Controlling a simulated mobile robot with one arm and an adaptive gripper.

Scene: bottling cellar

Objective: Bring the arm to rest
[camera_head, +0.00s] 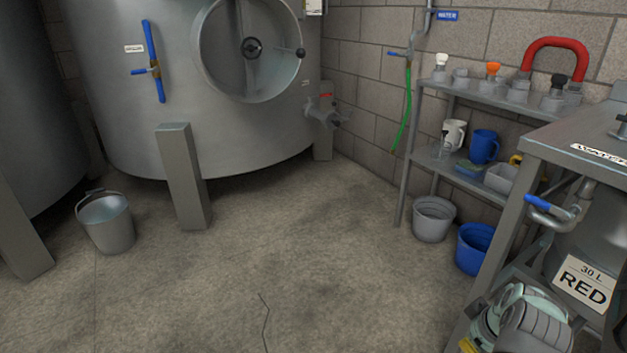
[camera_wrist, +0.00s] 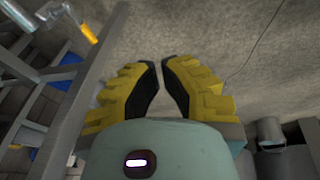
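My gripper (camera_wrist: 161,66) shows in the wrist view with two ridged yellow fingers and black inner pads. The fingertips are close together but a gap stays between them. Only bare floor shows through the gap, and nothing is held. The teal housing of my wrist hides the finger bases. In the head view, part of my arm shows at the lower right, folded low beside the steel stand (camera_head: 535,150); my fingertips cannot be made out there.
A container labelled RED (camera_head: 585,283) is close to my arm. A shelf rack (camera_head: 404,160) holds several vessels; a grey bucket (camera_head: 433,222) and a blue bucket (camera_head: 470,255) stand below. A large tank (camera_head: 120,100) and a metal bucket (camera_head: 108,225) are left. The middle floor is clear.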

